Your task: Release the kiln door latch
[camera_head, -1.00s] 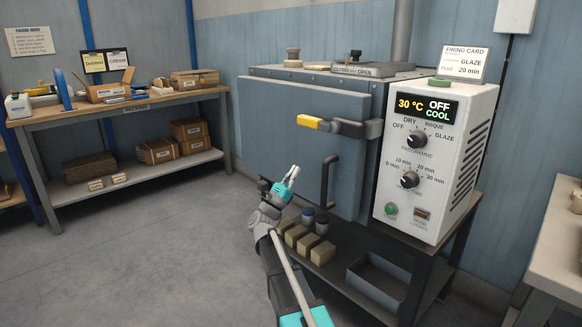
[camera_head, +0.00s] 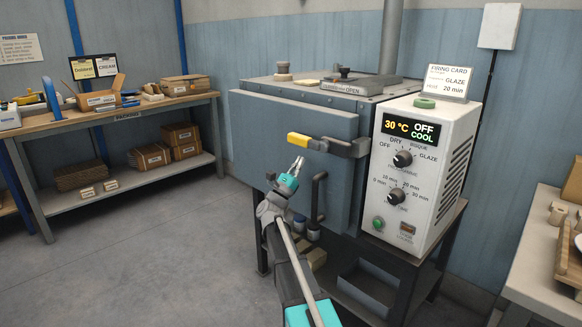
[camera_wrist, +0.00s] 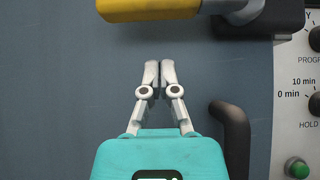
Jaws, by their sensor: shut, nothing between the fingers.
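The kiln door (camera_head: 290,150) is blue-grey and looks shut. Its latch is a lever with a yellow grip (camera_head: 299,140), lying roughly level across the door's upper right part. The grip also shows at the top of the wrist view (camera_wrist: 148,8). My gripper (camera_head: 299,163) is just below the yellow grip in the head view. In the wrist view my gripper's fingertips (camera_wrist: 159,66) are together, empty and pointing up toward the grip, with a gap between them and it. The dark door handle (camera_wrist: 232,138) stands to the right of my fingers.
The control box (camera_head: 427,160) reads 30 °C, OFF, COOL and stands right of the door. A black stand (camera_head: 400,268) carries the kiln. A workbench (camera_head: 130,112) with boxes is at the left, another table (camera_head: 535,255) at the right. Floor at left is clear.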

